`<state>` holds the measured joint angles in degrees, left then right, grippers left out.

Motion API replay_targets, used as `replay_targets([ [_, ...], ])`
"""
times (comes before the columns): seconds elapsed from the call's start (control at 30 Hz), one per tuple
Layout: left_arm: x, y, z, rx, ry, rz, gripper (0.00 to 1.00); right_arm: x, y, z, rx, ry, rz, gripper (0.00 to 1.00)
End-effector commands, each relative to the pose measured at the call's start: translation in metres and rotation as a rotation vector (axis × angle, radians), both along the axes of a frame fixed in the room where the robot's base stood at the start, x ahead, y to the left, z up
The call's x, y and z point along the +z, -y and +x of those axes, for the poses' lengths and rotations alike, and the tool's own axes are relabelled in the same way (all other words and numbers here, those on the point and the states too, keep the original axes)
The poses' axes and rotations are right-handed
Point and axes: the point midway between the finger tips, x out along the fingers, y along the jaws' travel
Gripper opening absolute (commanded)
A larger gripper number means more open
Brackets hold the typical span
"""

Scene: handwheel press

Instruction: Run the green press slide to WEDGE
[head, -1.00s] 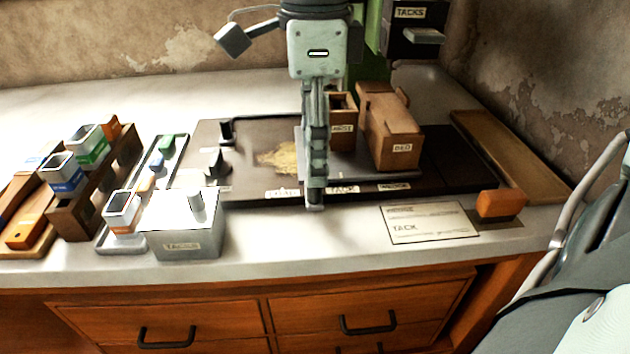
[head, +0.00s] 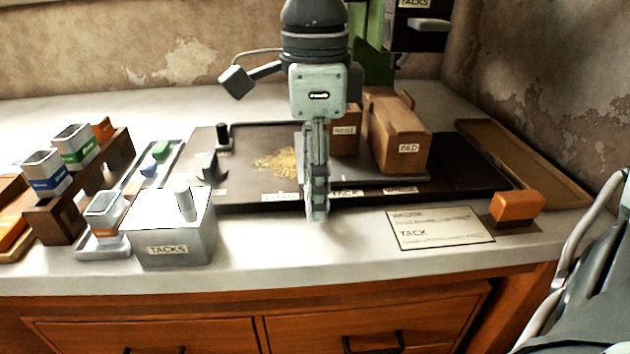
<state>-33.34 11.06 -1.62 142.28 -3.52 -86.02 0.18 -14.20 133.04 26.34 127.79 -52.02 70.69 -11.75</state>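The green press (head: 372,62) stands at the back, partly cut off by the top edge and partly behind my arm. In front of it lies a dark base (head: 465,170) with several small labels along its front edge, too small to read surely. A grey plate (head: 385,181) on it, perhaps the slide, carries a wooden block marked BED (head: 400,130) and a smaller wooden box (head: 346,142). My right gripper (head: 317,212) points down in front of the plate, seen edge-on, its finger gap hidden. It hides part of the plate and labels. My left gripper is out of view.
A grey TACKS box (head: 165,230) with a peg stands front left, beside a tray (head: 100,252) and a rack (head: 82,195) of coloured containers. A printed card (head: 440,229) and an orange block (head: 517,206) lie front right. A wooden tray (head: 520,160) lies beside the base.

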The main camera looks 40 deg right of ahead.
Motion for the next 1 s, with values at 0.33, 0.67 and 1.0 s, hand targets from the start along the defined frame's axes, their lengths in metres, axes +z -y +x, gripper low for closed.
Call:
replay_targets([
  [0.33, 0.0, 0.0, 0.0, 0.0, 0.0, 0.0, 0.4, 0.0, 0.0, 0.0, 0.0, 0.0, 0.0, 0.07],
  [0.67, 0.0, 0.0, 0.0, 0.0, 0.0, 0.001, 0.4, 0.0, 0.014, -0.009, -0.003, 0.002, 0.003, 0.01],
  [1.0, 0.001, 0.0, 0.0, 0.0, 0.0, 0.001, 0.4, 0.001, 0.049, -0.03, -0.001, 0.004, 0.005, 0.01],
])
